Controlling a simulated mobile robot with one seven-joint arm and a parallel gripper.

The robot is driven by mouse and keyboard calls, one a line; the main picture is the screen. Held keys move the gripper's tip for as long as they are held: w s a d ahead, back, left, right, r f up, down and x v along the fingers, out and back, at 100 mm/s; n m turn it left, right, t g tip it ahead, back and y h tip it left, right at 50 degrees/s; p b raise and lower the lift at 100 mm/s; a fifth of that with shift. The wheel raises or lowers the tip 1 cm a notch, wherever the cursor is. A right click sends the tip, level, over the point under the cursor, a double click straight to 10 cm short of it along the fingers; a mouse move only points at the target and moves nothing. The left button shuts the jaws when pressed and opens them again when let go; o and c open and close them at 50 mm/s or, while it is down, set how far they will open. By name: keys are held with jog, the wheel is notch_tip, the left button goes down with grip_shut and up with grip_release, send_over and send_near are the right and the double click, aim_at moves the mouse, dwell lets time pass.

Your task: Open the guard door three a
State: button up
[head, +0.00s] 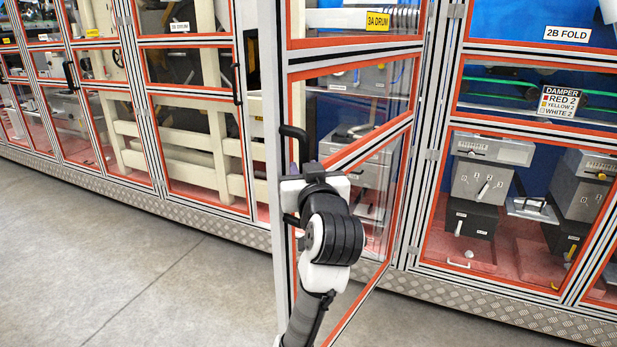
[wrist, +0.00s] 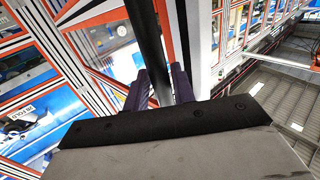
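A black bar handle (head: 292,131) is on the door near that free edge. My gripper (head: 301,168) is at the handle's lower part, and my wrist hides some of the door behind it. In the wrist view the black handle bar (wrist: 146,35) runs between the two purple fingers (wrist: 160,88), which appear closed on it.
Closed orange-framed guard panels (head: 190,140) run along the left. Panels labelled "2B FOLD" (head: 567,34) and "DAMPER" (head: 560,102) are on the right. A checker-plate kick strip (head: 480,300) runs along the base. The concrete floor (head: 120,260) at front left is clear.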

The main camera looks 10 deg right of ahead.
jog(key=s+b, duration=0.7)
jog(key=s, duration=0.6)
jog(key=shift+s+d+b, duration=0.25)
jog(key=shift+s+b, duration=0.1)
